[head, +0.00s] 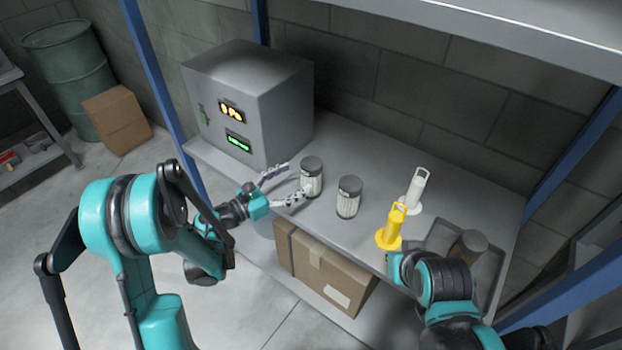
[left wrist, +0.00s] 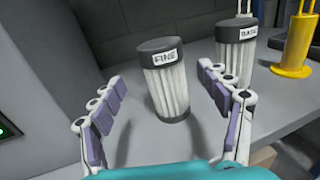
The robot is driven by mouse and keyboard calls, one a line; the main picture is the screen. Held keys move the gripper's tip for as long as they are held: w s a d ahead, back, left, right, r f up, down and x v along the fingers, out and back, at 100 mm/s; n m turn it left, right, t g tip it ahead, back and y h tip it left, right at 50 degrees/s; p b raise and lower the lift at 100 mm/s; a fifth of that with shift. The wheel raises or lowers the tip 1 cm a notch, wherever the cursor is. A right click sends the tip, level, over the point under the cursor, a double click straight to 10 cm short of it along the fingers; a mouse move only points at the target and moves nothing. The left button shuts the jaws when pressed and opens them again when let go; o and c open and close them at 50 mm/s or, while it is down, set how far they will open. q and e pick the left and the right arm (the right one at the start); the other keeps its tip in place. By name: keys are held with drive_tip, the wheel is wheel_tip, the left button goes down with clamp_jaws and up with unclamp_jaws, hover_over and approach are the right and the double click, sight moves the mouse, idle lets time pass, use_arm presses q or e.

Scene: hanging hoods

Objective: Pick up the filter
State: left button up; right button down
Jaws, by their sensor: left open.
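A pale pleated filter with dark end caps, labelled FINE (left wrist: 168,85), stands upright on the metal shelf; the head view shows it as the left filter (head: 311,178). A second similar filter (head: 348,198) stands to its right, its label partly covered in the left wrist view (left wrist: 236,50). My left gripper (head: 291,182) is open, its fingers pointing at the FINE filter. In the left wrist view, one finger is on each side of that filter, with a visible gap on the left. My right arm shows at the lower right of the head view, its fingers hidden.
A grey cabinet (head: 270,95) with lit displays stands left of the filters. A yellow handled piece (head: 390,232) and a white one (head: 415,190) stand to the right. A tray (head: 490,262) holds a dark cylinder (head: 468,246). A blue post (head: 160,95) rises at the left.

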sight(311, 170)
use_arm(q)
drive_tip(key=b+x, duration=0.1)
drive_tip(key=x, duration=0.5)
drive_tip(key=shift+s+d+r, duration=0.1)
drive_tip(key=shift+d, duration=0.15)
drive_tip(key=c, duration=1.4)
